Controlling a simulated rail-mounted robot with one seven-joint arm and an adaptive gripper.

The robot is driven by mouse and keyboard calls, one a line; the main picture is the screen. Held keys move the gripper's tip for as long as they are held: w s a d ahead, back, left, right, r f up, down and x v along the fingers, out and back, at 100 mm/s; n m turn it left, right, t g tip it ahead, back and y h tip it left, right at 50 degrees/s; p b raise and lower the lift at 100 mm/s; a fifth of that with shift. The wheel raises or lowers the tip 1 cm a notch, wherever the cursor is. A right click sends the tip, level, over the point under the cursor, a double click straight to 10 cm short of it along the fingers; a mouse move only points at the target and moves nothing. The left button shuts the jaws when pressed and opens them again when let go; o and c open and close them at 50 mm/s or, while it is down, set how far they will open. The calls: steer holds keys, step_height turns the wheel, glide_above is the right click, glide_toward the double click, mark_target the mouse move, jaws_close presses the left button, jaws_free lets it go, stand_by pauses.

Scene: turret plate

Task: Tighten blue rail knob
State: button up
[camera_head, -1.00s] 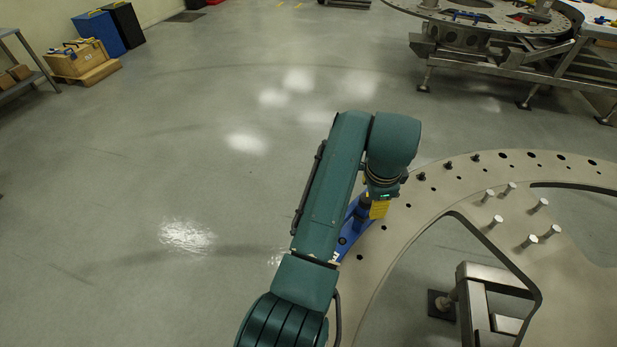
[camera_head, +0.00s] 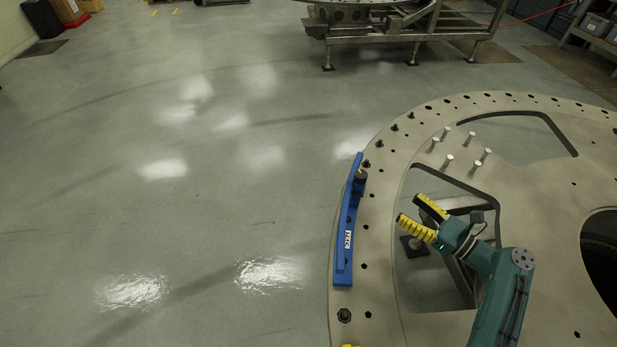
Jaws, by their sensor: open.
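The blue rail (camera_head: 344,240) lies along the left rim of the turret plate (camera_head: 385,255), with a white label on its lower part. A dark knob (camera_head: 360,178) stands on the rail near its upper end. Its underside and thread are too small to make out. My gripper (camera_head: 408,208), with yellow-and-black fingers, is to the right of the rail and apart from it. The fingers are spread, with nothing between them, over the plate's large left cutout.
Several silver pins (camera_head: 461,147) stand up from the plate right of the knob. Black bolts (camera_head: 366,163) sit along the rim near the rail's upper end. A metal stand (camera_head: 400,45) with another plate is at the back. The floor to the left is clear.

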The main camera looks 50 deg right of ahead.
mark_target(361, 174)
steer(key=w+b, duration=0.1)
steer(key=w, duration=0.4)
steer(key=w+d+b, duration=0.1)
steer(key=w, duration=0.4)
steer(key=w+b, duration=0.1)
steer(key=w, duration=0.5)
steer(key=shift+d, duration=0.3)
